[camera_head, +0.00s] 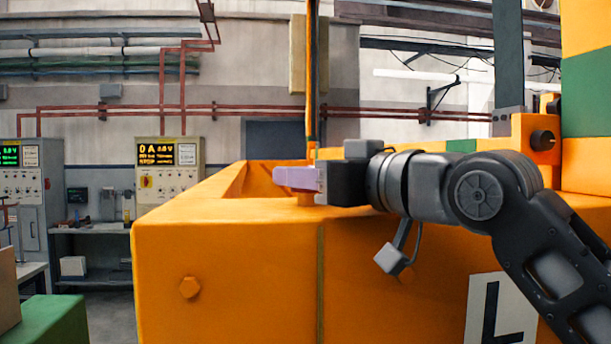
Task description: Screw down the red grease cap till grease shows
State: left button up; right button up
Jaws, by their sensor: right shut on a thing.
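My right gripper (297,179) reaches in from the right, level, over the front rim of the large orange tank-like body (230,260). Its pale purple fingers are shut on what appears to be the red grease cap. The fingers hide the cap, so its colour and height cannot be told. A short orange stub (306,200) shows just under the fingers, and a small orange piece (311,152) shows just above them. No grease can be made out. My left gripper is not in view.
A thin upright post (312,70) rises behind the fingers. An orange block with a dark knob (542,140) stands at the right. A grey fitting (393,260) hangs below my right wrist. Control cabinets (168,165) stand at the back left. Air left of the gripper is clear.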

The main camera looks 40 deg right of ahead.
grip_shut()
jog(key=shift+f, duration=0.1)
jog(key=shift+f+m+h+b, duration=0.1)
jog(key=shift+m+h+b, duration=0.45)
jog(key=shift+h, duration=0.25)
jog(key=m+h+b, duration=0.1)
jog(key=h, duration=0.1)
jog(key=shift+d+m+h, duration=0.1)
jog(key=shift+m+h, duration=0.25)
jog(key=shift+h, duration=0.05)
jog(key=shift+m+g+h+b, duration=0.45)
jog(key=shift+m+h, duration=0.15)
jog(key=shift+h, duration=0.3)
jog(key=shift+m+g+h, duration=0.45)
jog(key=shift+m+h, duration=0.45)
jog(key=shift+h, duration=0.4)
jog(key=shift+h, duration=0.3)
jog(key=o, duration=1.3)
grip_release()
jog(key=shift+c, duration=0.2)
